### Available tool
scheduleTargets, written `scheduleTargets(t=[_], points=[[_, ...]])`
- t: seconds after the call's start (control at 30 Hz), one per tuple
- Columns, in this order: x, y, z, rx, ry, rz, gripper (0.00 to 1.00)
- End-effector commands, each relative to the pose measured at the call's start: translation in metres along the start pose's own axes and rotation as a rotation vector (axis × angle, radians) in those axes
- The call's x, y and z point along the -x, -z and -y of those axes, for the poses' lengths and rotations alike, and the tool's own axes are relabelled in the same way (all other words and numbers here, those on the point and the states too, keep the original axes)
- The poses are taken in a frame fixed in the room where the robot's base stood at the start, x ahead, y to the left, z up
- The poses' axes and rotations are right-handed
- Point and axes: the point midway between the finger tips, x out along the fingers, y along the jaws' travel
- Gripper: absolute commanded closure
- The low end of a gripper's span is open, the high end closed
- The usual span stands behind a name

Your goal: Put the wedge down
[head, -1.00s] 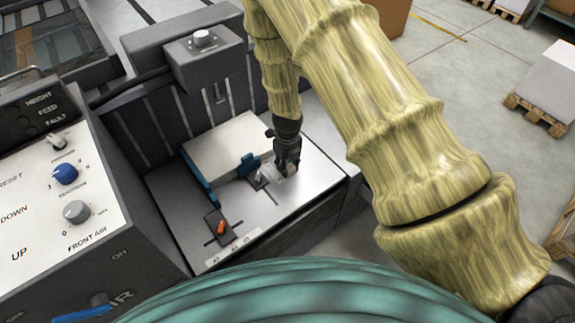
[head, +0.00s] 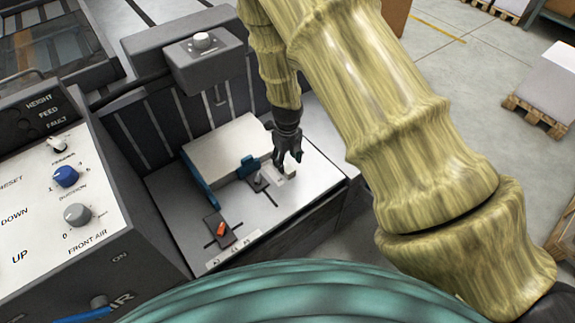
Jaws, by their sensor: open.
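My gripper (head: 288,161) is open above the light metal table (head: 235,220), right of the white paper stack (head: 225,150). A small olive-grey block, which looks like the wedge (head: 290,170), sits on the table just below the fingertips. The gripper appears clear of it, but the gap is too small to judge exactly. A pale label (head: 279,181) lies in front of the block.
A blue stop (head: 249,166) and a small dark clamp (head: 259,182) stand left of the block. A dark plate with an orange lever (head: 221,229) is nearer. The control panel (head: 45,215) is at left. The table's front right is clear.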

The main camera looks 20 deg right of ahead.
Motion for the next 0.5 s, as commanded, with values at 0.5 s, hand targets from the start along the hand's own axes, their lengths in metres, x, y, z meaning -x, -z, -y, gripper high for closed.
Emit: scheduleTargets(t=[0.5], points=[[0.071,0.0,0.0,0.0,0.001,0.0,0.47]])
